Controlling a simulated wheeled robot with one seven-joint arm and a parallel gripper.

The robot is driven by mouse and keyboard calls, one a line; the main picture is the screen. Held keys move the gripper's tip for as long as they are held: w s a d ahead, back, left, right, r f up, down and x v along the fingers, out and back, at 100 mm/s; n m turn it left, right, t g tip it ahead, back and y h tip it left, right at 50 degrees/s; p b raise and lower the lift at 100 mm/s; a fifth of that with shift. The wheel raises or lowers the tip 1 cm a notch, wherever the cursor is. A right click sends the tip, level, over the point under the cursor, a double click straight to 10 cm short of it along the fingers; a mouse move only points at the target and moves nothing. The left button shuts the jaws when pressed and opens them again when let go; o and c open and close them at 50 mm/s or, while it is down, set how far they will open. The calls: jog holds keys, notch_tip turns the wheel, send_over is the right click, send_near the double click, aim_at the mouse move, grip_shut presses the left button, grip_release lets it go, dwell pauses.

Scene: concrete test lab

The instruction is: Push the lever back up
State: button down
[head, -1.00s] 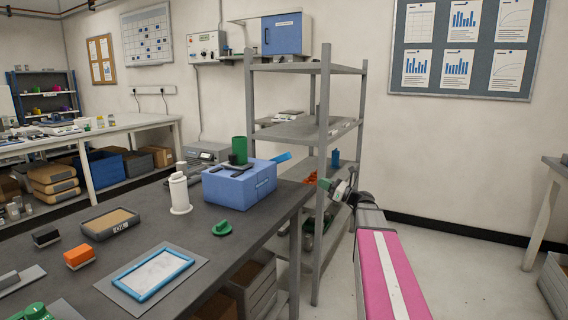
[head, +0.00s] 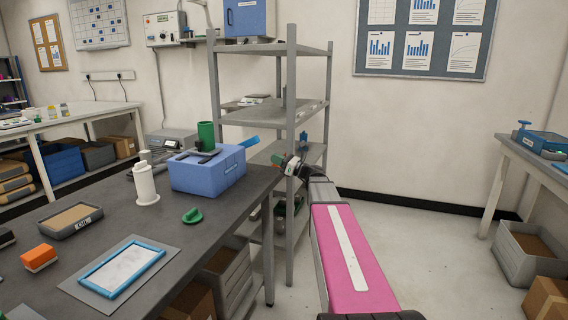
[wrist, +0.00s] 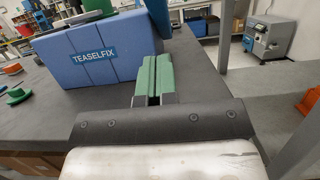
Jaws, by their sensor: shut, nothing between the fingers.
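A blue box (head: 207,169) stands on the dark grey table. Its TEASELFIX label shows in the wrist view (wrist: 86,54). A flat blue bar that looks like the lever (head: 250,141) sticks out at its right end, slanting up to the right in the head view. The bar's lower part also shows at the top of the wrist view (wrist: 159,14). My gripper (wrist: 152,80) has green fingertips, shut together and empty. They are beyond the table's right edge in the head view, near the shelf post, and seem apart from the bar.
A grey shelf rack (head: 292,130) stands close behind and beside my gripper. A green cylinder (head: 206,136) stands on the blue box. A white dispenser (head: 145,184) and a green knobbed piece (head: 192,216) are on the table.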

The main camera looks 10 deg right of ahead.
jog(key=w+a+r, duration=0.3)
jog(key=a+r, duration=0.1)
jog(key=shift+a+r, duration=0.3)
jog(key=shift+r, duration=0.05)
jog(key=shift+r, duration=0.1)
jog(key=w+a+r+g+h, duration=0.1)
jog(key=r, duration=0.2)
jog(key=w+a+r+g+h, duration=0.1)
jog(key=a+r+h, duration=0.1)
jog(key=r, duration=0.1)
jog(key=w+a+r+g+h, duration=0.1)
jog(key=a+r, duration=0.1)
jog(key=r, duration=0.1)
jog(key=shift+w+r+h, duration=0.25)
jog(key=shift+r+h, duration=0.05)
jog(key=shift+h, duration=0.1)
jog(key=w+a+r+g+h, duration=0.3)
jog(key=w+a+r+h, duration=0.1)
jog(key=a, duration=0.5)
jog(key=shift+w+a+r+h, duration=0.35)
jog(key=shift+w+r, duration=0.4)
jog(key=shift+w, duration=0.45)
jog(key=shift+a, duration=0.1)
